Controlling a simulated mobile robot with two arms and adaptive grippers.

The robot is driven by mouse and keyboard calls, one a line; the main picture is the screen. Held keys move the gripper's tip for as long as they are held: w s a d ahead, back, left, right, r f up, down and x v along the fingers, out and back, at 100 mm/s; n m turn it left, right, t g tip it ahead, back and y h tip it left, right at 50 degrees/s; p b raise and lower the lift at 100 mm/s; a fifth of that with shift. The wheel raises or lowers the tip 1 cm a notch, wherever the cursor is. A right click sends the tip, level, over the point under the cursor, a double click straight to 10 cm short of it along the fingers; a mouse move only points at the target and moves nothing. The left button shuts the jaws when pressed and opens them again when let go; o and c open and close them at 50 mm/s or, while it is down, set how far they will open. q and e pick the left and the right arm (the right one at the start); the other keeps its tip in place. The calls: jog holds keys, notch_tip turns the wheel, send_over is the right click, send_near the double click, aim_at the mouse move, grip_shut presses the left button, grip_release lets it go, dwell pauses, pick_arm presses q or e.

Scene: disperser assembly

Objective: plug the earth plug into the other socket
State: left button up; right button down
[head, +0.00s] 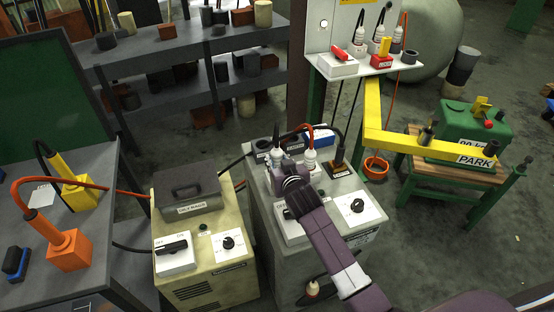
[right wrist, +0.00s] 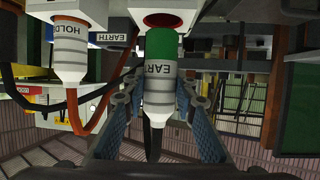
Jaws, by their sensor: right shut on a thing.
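My right gripper (right wrist: 160,115) is shut around the earth plug (right wrist: 158,85), a grey-white body lettered EARTH with a green end and a dark cable. In the right wrist view its green end is at a white socket with a red inside (right wrist: 165,18); I cannot tell how far it is in. In the head view my right gripper (head: 284,172) is over the top of the grey cabinet (head: 262,215) and partly hides the plug (head: 277,158). A white HOLD plug (right wrist: 70,50) with an orange cable stands beside it, also seen in the head view (head: 310,160). My left gripper is not in view.
A dark block with a black cable (head: 338,167) and a blue-and-white box (head: 318,137) crowd the cabinet top. A beige machine (head: 205,255) stands to the left. A wall shelf (head: 350,66) holds several plugs. A yellow beam (head: 410,138) lies to the right.

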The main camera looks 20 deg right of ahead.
jog(key=shift+r, duration=0.1)
jog(key=shift+f+b, duration=0.65)
jog(key=shift+f, duration=0.65)
jog(key=shift+r, duration=0.1)
jog(key=shift+r+p, duration=0.8)
jog(key=shift+p, duration=0.2)
jog(key=shift+p, duration=0.5)
dwell(1.3)
jog(key=shift+f+b, duration=0.55)
jog(key=shift+f, duration=0.3)
jog(key=c, duration=1.8)
grip_release()
jog(key=o, duration=0.3)
